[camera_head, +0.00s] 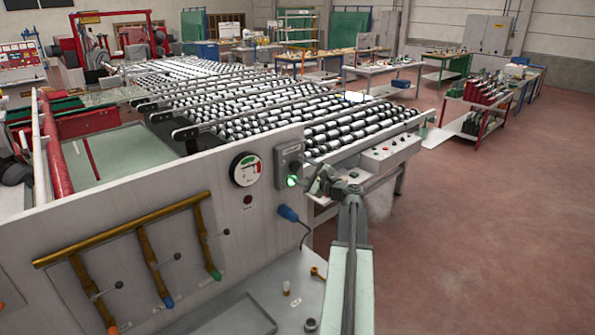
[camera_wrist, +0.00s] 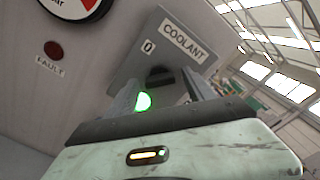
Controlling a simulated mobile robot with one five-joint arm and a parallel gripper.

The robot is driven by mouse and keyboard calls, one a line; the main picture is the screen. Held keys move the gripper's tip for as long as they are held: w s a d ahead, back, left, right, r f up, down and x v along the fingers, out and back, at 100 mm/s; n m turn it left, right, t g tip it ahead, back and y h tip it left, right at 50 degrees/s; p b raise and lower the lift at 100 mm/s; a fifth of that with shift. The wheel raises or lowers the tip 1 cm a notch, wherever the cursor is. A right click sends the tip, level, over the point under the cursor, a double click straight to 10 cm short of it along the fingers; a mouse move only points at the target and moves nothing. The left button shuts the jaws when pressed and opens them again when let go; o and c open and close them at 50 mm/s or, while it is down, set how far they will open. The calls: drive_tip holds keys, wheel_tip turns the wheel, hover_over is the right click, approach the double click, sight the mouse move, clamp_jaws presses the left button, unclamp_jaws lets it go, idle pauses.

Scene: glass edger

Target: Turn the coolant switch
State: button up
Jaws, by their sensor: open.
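The coolant switch (camera_head: 288,160) is a grey box on the upper right of the light panel, with a lit green lamp (camera_head: 292,181) at its lower part. In the wrist view the box carries a COOLANT label (camera_wrist: 183,41) and a 0 mark (camera_wrist: 149,47). A dark knob (camera_wrist: 160,76) shows below the 0 mark, partly hidden by my gripper. My gripper (camera_head: 311,179) is open, just right of the box in the head view. In the wrist view its two fingers point at the box, one on each side of the knob. I cannot tell whether they touch it.
A round gauge (camera_head: 246,170) sits left of the switch, with a red FAULT lamp (camera_wrist: 53,50) beneath it. A blue plug (camera_head: 288,213) hangs below. Brass pipes (camera_head: 140,222) with levers cross the panel.

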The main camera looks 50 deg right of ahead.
drive_tip(key=s, duration=0.7)
drive_tip(key=shift+s+a, duration=0.2)
drive_tip(key=shift+a, duration=0.1)
